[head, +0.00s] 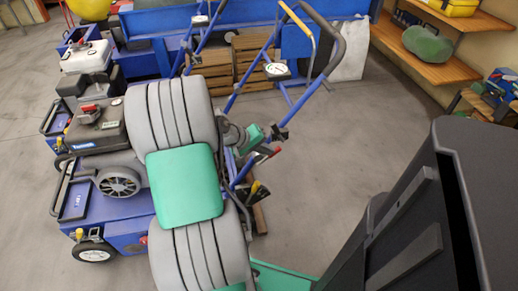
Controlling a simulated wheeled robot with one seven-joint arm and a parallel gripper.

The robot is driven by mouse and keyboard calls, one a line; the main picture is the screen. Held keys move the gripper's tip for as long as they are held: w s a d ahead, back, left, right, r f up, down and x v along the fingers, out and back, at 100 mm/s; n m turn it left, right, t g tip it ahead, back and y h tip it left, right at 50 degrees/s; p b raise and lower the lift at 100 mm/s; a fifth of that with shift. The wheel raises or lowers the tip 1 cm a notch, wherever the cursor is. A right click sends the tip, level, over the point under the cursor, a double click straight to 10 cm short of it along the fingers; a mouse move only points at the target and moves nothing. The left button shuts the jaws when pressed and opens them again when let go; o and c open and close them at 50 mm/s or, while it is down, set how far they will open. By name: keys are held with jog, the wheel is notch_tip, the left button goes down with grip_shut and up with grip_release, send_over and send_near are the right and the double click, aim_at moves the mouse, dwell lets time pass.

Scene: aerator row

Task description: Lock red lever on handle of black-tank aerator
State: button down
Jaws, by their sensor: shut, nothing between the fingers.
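The black-tank aerator (115,215) stands at the left, with a black tank (98,128) on a blue body. Its blue handle bars rise to the right and end in a black loop grip (341,50), with a yellow lever (297,20) beside it and a round gauge (276,69) lower down. A small red tip (277,152), perhaps the red lever, shows beside the lower handle bar. My gripper (266,151) is small and dark, close to that bar and the red tip. It is shut and holds nothing. Whether it touches the lever cannot be told. My arm hides part of the aerator.
A white-tank aerator (86,58) stands behind at the left. Wooden pallets (250,60) and a blue bench lie at the back. Wooden shelves (425,55) hold a green sack (427,44) and a yellow case. The floor (345,130) right of the handle is clear.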

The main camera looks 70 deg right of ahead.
jog(key=shift+d+f, duration=0.1)
jog(key=shift+s+d+f+p, duration=0.25)
jog(key=shift+s+p, duration=0.15)
jog(key=shift+s, duration=0.1)
jog(key=shift+s+d+f+p, duration=0.1)
jog(key=shift+s+d+p, duration=0.15)
jog(key=shift+s+p, duration=0.2)
jog(key=shift+f, duration=0.1)
jog(key=shift+w, duration=0.1)
jog(key=w+a+r+p, duration=0.2)
jog(key=r, duration=0.4)
jog(key=w+a+r+p, duration=0.1)
jog(key=a+r+p, duration=0.2)
jog(key=r, duration=0.3)
jog(key=shift+w+a+r, duration=0.2)
jog(key=shift+w, duration=0.15)
